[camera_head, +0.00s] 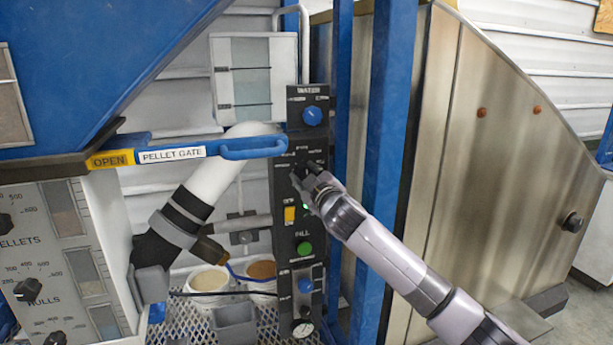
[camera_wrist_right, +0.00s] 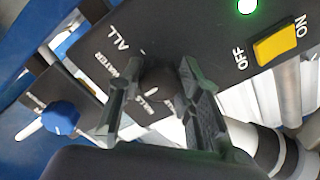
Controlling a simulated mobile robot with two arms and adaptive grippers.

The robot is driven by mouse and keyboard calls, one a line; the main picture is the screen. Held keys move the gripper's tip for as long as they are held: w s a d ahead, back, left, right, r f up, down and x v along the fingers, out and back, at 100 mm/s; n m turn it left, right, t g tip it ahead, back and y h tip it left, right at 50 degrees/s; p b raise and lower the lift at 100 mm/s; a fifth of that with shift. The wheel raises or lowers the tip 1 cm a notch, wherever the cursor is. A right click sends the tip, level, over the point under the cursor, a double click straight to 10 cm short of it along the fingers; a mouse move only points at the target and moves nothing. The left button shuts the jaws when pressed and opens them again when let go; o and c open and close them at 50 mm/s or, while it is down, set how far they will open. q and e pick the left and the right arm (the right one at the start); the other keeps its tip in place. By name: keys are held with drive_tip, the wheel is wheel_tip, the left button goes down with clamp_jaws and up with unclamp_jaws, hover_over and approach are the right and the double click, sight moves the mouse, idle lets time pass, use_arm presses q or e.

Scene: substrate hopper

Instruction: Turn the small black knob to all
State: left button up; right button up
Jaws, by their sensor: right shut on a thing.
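The small black knob (camera_wrist_right: 157,84) sits on the black control panel (camera_head: 285,215), with a short white mark on its face. The word ALL is printed on the panel to its upper left in the right wrist view, with other labels closer to the knob partly covered by a finger. My right gripper (camera_wrist_right: 160,88) is shut on the knob, one finger on each side. In the head view my right gripper (camera_head: 308,174) reaches the panel from the lower right and hides most of the knob. My left gripper is not in view.
A blue knob (camera_head: 312,116) is above on the panel. A yellow switch (camera_head: 290,214), marked OFF and ON in the wrist view, and a green button (camera_head: 304,248) are below. A blue post (camera_head: 388,150) stands close right; the blue pellet gate handle (camera_head: 253,148) is left.

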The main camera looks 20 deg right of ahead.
drive_tip(key=m, duration=0.4)
drive_tip(key=shift+f, duration=0.1)
drive_tip(key=m, duration=0.3)
drive_tip(key=shift+a+m, duration=0.1)
drive_tip(key=shift+m, duration=0.2)
drive_tip(key=m+p, duration=0.1)
drive_tip(key=m, duration=0.2)
drive_tip(key=shift+m+p, duration=1.35)
drive_tip(key=shift+m, duration=1.25)
drive_tip(key=o, duration=1.2)
drive_tip(key=shift+s, duration=0.15)
